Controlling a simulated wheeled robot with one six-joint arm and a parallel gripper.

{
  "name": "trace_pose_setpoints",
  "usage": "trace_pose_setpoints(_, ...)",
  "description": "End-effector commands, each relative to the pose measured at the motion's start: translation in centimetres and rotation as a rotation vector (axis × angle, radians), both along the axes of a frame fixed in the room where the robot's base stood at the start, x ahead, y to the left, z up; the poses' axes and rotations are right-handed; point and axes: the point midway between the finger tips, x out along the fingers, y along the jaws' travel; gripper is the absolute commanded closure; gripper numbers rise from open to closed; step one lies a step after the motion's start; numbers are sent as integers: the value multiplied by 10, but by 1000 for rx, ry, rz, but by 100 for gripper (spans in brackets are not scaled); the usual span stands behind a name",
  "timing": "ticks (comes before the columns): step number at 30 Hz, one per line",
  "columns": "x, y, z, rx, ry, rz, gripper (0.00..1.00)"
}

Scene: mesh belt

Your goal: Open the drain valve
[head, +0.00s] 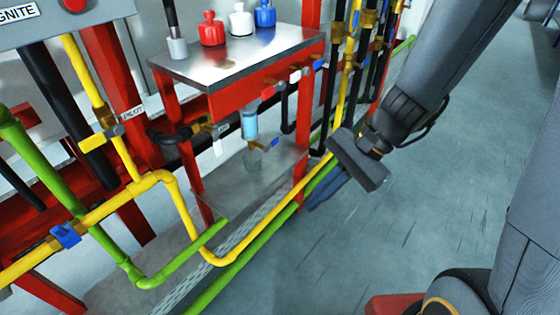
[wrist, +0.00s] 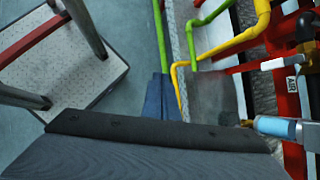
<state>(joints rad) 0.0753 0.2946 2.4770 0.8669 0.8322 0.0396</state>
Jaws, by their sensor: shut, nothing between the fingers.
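A clear bowl with blue liquid (head: 250,120) hangs under the steel-topped red stand; it also shows at the right of the wrist view (wrist: 275,127). Below it is a small brass valve with a yellow handle (head: 268,143), which looks like the drain valve. Its handle points sideways to the right. The fingers also show in the wrist view (wrist: 161,98). In that view the valve is small and unclear.
Yellow pipe (head: 180,205) and green pipe (head: 255,245) run low in front of the stand. Red, white and blue bottles stand on the steel top (head: 220,62). A yellow-handled valve labelled PILOT (head: 100,137) is at left. A tread-plate step (wrist: 75,65) stands on the floor.

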Motion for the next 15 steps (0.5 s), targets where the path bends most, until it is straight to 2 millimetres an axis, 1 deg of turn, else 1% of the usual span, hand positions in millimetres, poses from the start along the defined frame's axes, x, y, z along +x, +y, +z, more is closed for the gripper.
trace_pose_setpoints(1,17,12,-24,63,49,-102,100)
trace_pose_setpoints(2,27,19,-31,103,74,-168,100)
trace_pose_setpoints(4,55,33,-47,199,129,-322,100)
trace_pose_setpoints(5,68,37,-54,238,151,-389,100)
trace_pose_setpoints(6,87,41,-63,292,176,-477,100)
trace_pose_setpoints(7,102,43,-70,331,192,-543,100)
trace_pose_setpoints(8,116,44,-77,370,206,-607,100)
trace_pose_setpoints(9,135,43,-86,417,223,-690,100)
trace_pose_setpoints(10,149,41,-92,451,233,-748,100)
trace_pose_setpoints(12,179,35,-106,522,247,-871,100)
trace_pose_setpoints(15,211,22,-122,600,256,-1011,100)
